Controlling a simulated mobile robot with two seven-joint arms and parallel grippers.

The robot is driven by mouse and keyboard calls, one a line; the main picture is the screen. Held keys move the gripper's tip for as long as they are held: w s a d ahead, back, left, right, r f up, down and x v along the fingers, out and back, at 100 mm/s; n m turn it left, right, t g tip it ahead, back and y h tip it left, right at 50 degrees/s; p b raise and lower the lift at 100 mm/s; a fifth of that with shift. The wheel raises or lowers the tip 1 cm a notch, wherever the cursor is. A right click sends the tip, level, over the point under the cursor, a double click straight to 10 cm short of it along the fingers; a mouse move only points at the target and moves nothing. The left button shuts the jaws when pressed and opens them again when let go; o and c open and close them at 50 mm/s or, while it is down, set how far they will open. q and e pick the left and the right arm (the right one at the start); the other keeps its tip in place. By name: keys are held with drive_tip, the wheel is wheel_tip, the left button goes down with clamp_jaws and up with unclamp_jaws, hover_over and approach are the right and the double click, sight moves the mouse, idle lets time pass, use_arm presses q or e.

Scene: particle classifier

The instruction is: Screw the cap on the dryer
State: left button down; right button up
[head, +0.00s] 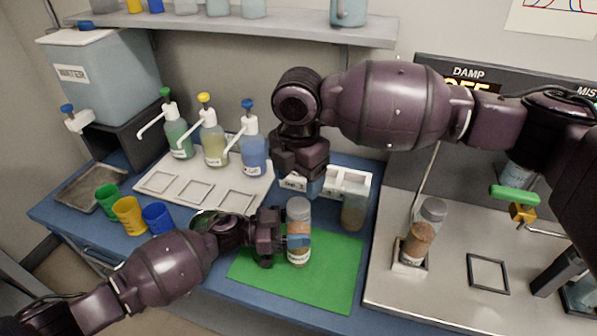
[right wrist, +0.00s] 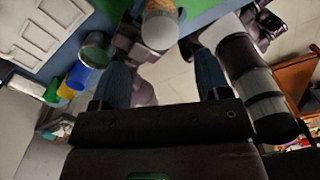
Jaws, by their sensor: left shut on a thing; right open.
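A clear bottle (head: 299,212) with orange-brown contents stands on the green mat (head: 342,275). My left gripper (head: 294,241) is shut around its middle from the left. My right gripper (head: 306,184) hangs above and behind the bottle, in front of the white rack. In the right wrist view its blue fingers are spread with nothing between them, and the bottle top (right wrist: 161,27) lies beyond the fingertips. I cannot make out a separate cap, nor tell whether the bottle top is covered. A round, greenish vessel (right wrist: 97,50) shows at upper left there, partly behind my left arm in the head view.
A white rack (head: 352,180) holds another container behind the mat. Three pump bottles stand on a white tray (head: 158,181), with green, yellow and blue cups (head: 129,214) in front. Two jars stand on the metal machine deck (head: 450,283) at right. The mat's right part is clear.

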sight(299, 205)
drive_tip(key=shift+f, duration=3.55)
drive_tip(key=c, duration=1)
drive_tip(key=o, duration=1.1)
drive_tip(key=shift+r, duration=0.15)
wheel_tip(299, 205, up, 12)
